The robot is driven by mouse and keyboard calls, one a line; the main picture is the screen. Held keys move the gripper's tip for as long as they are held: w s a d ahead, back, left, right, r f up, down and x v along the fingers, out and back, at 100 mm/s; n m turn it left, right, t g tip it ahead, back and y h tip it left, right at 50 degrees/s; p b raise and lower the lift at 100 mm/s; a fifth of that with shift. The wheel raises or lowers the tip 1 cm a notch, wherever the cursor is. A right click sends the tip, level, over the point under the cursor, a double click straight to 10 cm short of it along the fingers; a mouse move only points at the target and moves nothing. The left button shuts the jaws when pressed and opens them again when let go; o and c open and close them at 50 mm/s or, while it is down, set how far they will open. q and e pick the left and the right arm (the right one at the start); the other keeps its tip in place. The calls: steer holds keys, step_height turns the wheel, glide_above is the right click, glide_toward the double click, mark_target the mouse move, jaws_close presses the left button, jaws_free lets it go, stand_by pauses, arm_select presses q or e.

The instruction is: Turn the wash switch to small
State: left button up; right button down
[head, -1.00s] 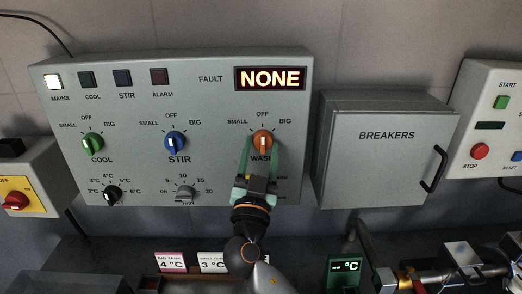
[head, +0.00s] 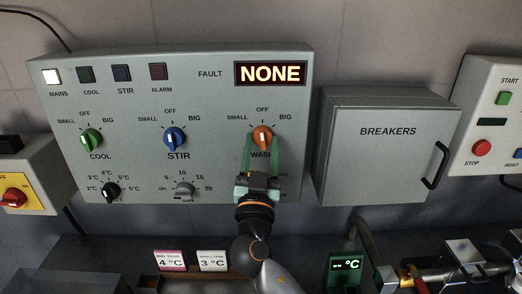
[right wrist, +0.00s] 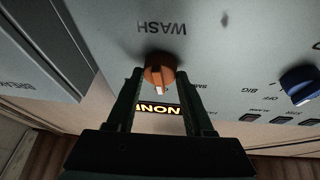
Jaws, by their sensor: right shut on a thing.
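The wash switch (head: 262,137) is an orange round knob with a white pointer on the grey control panel, under the OFF, SMALL and BIG marks. Its pointer is near upright, toward OFF. My right gripper (head: 262,146) reaches up from below, its green fingers on both sides of the knob, shut on it. In the right wrist view the panel is upside down; the orange wash switch (right wrist: 159,70) sits between the fingertips of the right gripper (right wrist: 158,76). The fingers partly cover the WASH label in the head view. My left gripper is not in view.
The blue stir switch (head: 175,139) and green cool switch (head: 91,139) are to the left. The fault display (head: 270,74) reads NONE. The breakers box (head: 388,150) stands to the right.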

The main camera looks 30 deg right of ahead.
steer(key=shift+d+n+t+y+b, duration=0.1)
steer(key=shift+n+t+y+b, duration=0.35)
steer(key=shift+n, duration=0.75)
steer(key=n, duration=0.1)
steer(key=n+y, duration=0.1)
steer(key=shift+s+r+n+t+y, duration=0.1)
steer(key=shift+n+t+y, duration=0.15)
steer(key=shift+n, duration=0.15)
steer(key=n+y, duration=0.1)
steer(key=n+p, duration=0.1)
steer(key=n, duration=0.1)
steer(key=shift+d+r+n+t+y+p, duration=0.1)
steer(key=shift+d+n+t+y+p, duration=0.05)
steer(key=shift+n+t+y+p, duration=0.2)
steer(key=shift+n+y+p, duration=0.95)
steer(key=shift+n+y, duration=0.3)
steer(key=shift+n, duration=0.7)
steer(key=shift+c, duration=1.4)
jaws_free()
steer(key=shift+f, duration=0.3)
